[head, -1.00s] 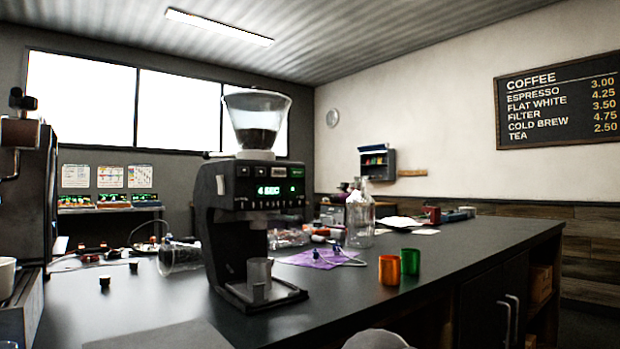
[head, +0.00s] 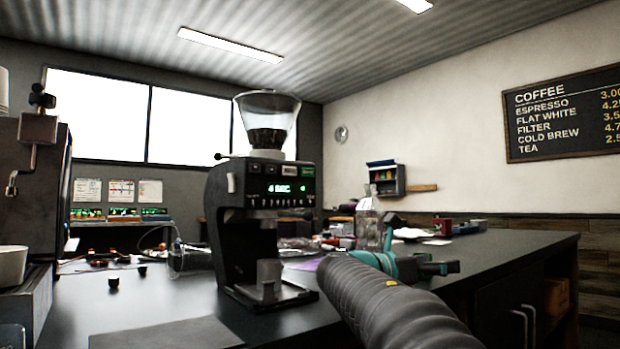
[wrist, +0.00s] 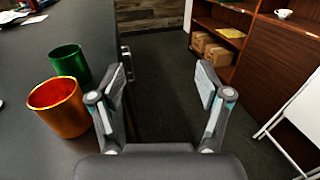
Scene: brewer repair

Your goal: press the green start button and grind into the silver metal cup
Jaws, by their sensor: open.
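The black coffee grinder (head: 235,225) stands on the dark counter in the head view, with a clear hopper on top. Its lit display reads "4 SEC." A small green light (head: 303,189) shows right of those characters; I cannot tell if it is the start button. The silver metal cup (head: 268,271) stands upright on the grinder's base, below the spout. My gripper (head: 428,246) is right of the grinder, apart from it and from the cup. In the wrist view my gripper (wrist: 165,72) is open, with nothing between its fingers.
An orange cup (wrist: 60,108) and a green cup (wrist: 70,63) stand at the left in the wrist view, close to my left finger. A glass bottle (head: 368,225) stands behind my gripper. The espresso machine (head: 30,180) is at far left. The counter's front left is mostly clear.

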